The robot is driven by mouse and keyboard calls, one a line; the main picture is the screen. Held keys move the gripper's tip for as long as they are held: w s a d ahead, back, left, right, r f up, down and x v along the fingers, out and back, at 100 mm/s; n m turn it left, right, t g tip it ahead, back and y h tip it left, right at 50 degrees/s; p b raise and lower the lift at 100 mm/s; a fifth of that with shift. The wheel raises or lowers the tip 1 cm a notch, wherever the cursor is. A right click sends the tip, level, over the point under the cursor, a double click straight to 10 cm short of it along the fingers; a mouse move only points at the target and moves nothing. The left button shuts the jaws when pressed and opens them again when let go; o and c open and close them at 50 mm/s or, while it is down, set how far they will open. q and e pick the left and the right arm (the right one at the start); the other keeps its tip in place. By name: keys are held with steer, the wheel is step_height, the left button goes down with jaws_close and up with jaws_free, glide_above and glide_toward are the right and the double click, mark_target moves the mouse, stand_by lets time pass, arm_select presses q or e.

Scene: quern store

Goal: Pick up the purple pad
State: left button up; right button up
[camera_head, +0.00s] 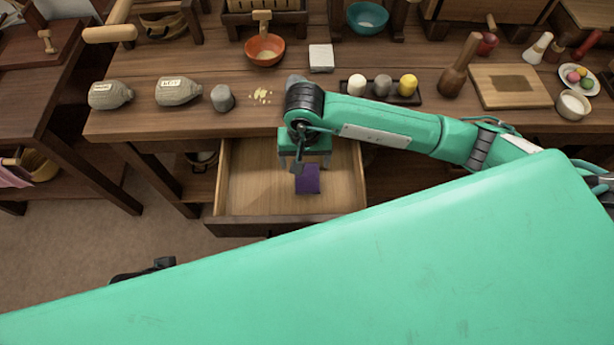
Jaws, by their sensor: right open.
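The purple pad (308,180) lies on the floor of an open wooden drawer (345,190) under the bench. My right gripper (306,165) points down into the drawer, at the upper end of the pad in the picture. Its jaws are open and empty, and they cover part of the view toward the pad's far edge. I cannot tell whether the fingertips touch the pad. My left gripper does not show.
The bench (400,118) above the drawer bears stone bottles (178,92), a grey weight (222,98), an orange bowl (265,50), a white block (321,58) and a dark tray (400,96) of several small pieces. My teal body part blocks the lower view.

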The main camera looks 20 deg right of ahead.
mark_target(307, 172)
steer(key=shift+s+d+f, duration=0.1)
steer(key=shift+f, duration=1.25)
steer(key=shift+d+f, duration=0.1)
steer(key=shift+f, duration=1.25)
steer(key=c, duration=1.1)
